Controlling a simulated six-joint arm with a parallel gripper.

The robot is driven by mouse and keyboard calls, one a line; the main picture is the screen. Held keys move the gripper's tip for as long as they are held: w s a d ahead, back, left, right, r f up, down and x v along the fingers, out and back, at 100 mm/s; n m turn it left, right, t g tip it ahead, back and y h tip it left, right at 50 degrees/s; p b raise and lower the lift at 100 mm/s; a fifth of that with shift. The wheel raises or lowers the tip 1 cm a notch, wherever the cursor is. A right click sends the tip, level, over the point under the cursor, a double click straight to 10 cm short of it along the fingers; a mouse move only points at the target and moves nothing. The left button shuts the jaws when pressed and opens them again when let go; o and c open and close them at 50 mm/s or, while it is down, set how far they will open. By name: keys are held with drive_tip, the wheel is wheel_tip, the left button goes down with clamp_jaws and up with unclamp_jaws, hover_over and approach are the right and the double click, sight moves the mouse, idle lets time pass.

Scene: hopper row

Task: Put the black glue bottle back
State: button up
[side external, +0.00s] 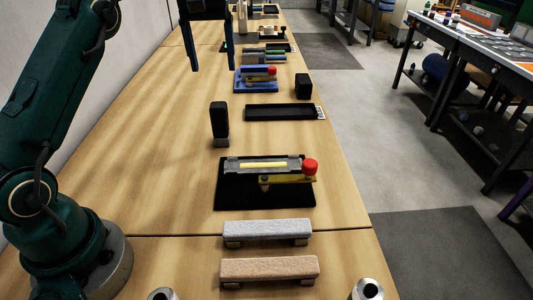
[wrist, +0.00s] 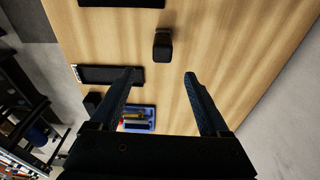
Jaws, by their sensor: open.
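The black glue bottle (side external: 219,119) stands upright on the wooden table, its grey end down, left of a shallow black tray (side external: 285,112) and apart from it. In the wrist view the bottle (wrist: 163,44) shows beyond my fingertips, roughly in line with the gap between them. My gripper (side external: 210,62) is open and empty, above the table and farther back than the bottle. Its two fingers also show spread apart in the wrist view (wrist: 160,74). The black tray (wrist: 110,75) looks empty and has a white label at its right end in the side view.
A black block (side external: 303,86) stands behind the tray near the table's right edge. A blue tray (side external: 256,86) with a red-knobbed tool lies farther back. In front are a clamp-like tool on a black mat (side external: 228,200) and two padded bars (side external: 267,230). The table's left side is clear.

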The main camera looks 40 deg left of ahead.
drive_tip(key=s+d+r+m+t, duration=0.2)
drive_tip(key=s+d+r+m, duration=0.2)
drive_tip(key=s+d, duration=0.35)
drive_tip(key=s+d+f+m+t, duration=0.1)
drive_tip(key=s+d+f+m, duration=0.1)
drive_tip(key=s+f, duration=0.2)
drive_tip(key=s+d+f+m+t+h, duration=0.1)
drive_tip(key=s+f, duration=0.3)
drive_tip(key=s, duration=0.5)
drive_tip(key=shift+s+d+f+m, duration=0.15)
drive_tip(key=shift+d+m, duration=0.55)
drive_tip(key=shift+d, duration=0.05)
